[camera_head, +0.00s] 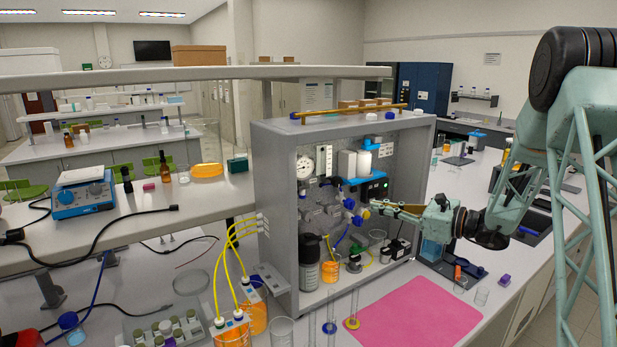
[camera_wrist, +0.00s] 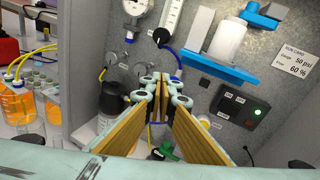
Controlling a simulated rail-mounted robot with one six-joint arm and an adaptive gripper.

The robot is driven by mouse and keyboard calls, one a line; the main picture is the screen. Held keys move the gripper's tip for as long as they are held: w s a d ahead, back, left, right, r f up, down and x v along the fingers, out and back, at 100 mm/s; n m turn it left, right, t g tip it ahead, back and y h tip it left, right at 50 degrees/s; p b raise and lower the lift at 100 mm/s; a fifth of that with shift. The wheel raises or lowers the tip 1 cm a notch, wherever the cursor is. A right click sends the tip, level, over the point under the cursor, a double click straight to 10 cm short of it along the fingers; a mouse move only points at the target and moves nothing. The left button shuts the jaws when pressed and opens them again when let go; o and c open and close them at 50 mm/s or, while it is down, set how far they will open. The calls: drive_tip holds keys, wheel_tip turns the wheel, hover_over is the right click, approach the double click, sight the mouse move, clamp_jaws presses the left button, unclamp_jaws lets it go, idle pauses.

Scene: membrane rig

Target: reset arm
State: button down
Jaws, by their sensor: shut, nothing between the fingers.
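My arm reaches in from the right in the head view. My gripper (camera_head: 372,205) is in front of the open side of the grey membrane rig cabinet (camera_head: 274,215), level with its middle. In the wrist view my gripper (camera_wrist: 158,80) points at the rig's back panel, with its wood-coloured fingers together at the tips and nothing between them. The rig holds a round gauge (camera_head: 305,166), a blue shelf with white containers (camera_head: 364,162), and a black box with a green light (camera_head: 374,189). The gauge also shows in the wrist view (camera_wrist: 136,6).
Orange-filled bottles (camera_head: 231,330) with yellow tubes stand left of the rig. Tall cylinders (camera_head: 352,310) stand before it. A pink mat (camera_head: 420,315) lies clear at the front right. A purple item (camera_head: 504,280) lies farther right. A shelf runs above the bench.

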drive_tip(key=s+a+r+n+g+b, duration=0.1)
drive_tip(key=s+a+r+n+g, duration=0.2)
drive_tip(key=s+a, duration=0.3)
drive_tip(key=s+a+r+n+g+b, duration=0.1)
drive_tip(key=s+a+r+n+g, duration=0.15)
drive_tip(key=s+a, duration=0.4)
drive_tip(key=s+a+r+n+g+h+b, duration=0.2)
drive_tip(key=s+n, duration=0.5)
drive_tip(key=s, duration=1.3)
drive_tip(key=s+d+f+n+g+h+b, duration=0.1)
drive_tip(key=s+n+h, duration=0.15)
drive_tip(key=s, duration=0.55)
drive_tip(key=s+f+n+g+h+b, duration=0.1)
drive_tip(key=s+f+n+h+b, duration=0.15)
drive_tip(key=s, duration=0.55)
drive_tip(key=s+d+f+n+t+h+b, duration=0.3)
drive_tip(key=s+d+n+h, duration=0.3)
drive_tip(key=s+d, duration=0.6)
drive_tip(key=shift+s, duration=1.8)
